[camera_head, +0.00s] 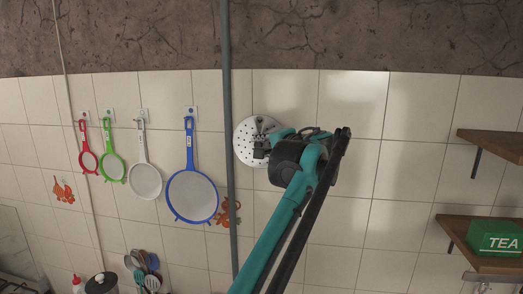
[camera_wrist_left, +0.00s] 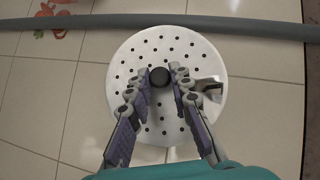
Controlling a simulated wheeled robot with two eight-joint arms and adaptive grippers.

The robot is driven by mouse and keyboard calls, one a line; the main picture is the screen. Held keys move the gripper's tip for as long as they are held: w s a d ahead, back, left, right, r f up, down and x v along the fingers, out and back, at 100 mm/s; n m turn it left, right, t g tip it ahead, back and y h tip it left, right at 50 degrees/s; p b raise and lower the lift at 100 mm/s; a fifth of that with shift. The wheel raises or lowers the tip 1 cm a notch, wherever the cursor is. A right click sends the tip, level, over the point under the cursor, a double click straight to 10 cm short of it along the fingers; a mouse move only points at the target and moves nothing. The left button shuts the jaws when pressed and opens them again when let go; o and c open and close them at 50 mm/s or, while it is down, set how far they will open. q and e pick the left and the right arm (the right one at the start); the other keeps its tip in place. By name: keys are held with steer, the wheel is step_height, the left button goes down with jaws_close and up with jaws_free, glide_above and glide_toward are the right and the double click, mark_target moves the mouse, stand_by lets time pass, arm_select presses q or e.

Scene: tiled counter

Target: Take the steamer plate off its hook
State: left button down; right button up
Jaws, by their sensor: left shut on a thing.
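The steamer plate (camera_head: 243,133) is a round white disc with many small holes, up at the tiled wall just right of the grey pipe. It also shows in the left wrist view (camera_wrist_left: 135,55), face on, with a dark round knob (camera_wrist_left: 159,77) at its middle. My left gripper (camera_head: 262,147) is in front of the plate, its fingers (camera_wrist_left: 168,78) shut on the knob from both sides. A metal piece (camera_wrist_left: 210,84), perhaps the hook, shows at the plate's right in the left wrist view. I cannot tell whether the plate still bears on it. My right gripper is not in view.
A grey vertical pipe (camera_head: 227,100) runs close left of the plate. Red, green, white and blue strainers (camera_head: 192,196) hang farther left. Wooden shelves (camera_head: 492,143) and a green TEA box (camera_head: 496,237) are at the right. The wall between plate and shelves is bare.

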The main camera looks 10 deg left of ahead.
arm_select(q)
steer(key=s+r+b, duration=0.2)
steer(key=s+r, duration=0.4)
steer(key=s, duration=0.6)
steer(key=shift+s+r, duration=0.35)
steer(key=s+b, duration=0.1)
steer(key=s, duration=0.7)
